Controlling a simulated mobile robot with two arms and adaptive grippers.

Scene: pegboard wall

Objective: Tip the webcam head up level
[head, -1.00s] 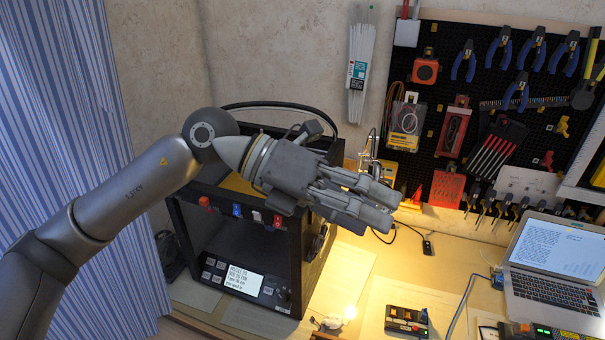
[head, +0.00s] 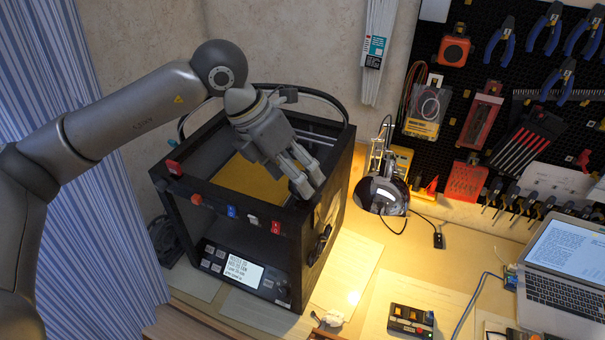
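I cannot pick out the webcam for certain. A small black device (head: 321,243) sits on the right side of the black box-shaped printer (head: 277,212), but I cannot tell whether it is the webcam. My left gripper (head: 309,184) is above the printer's open top, near its front right corner, pointing down and right. Its fingers lie close together from this angle, and I cannot tell whether a gap remains. I see nothing held in it. It hides part of the printer's top rim. My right gripper is out of view.
A desk lamp with a dark round head (head: 382,194) stands right of the printer. A laptop (head: 560,265) and a small black box with buttons (head: 411,320) are on the desk. A tool-hung pegboard (head: 470,40) covers the back wall. A paper sheet (head: 348,265) lies beside the printer.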

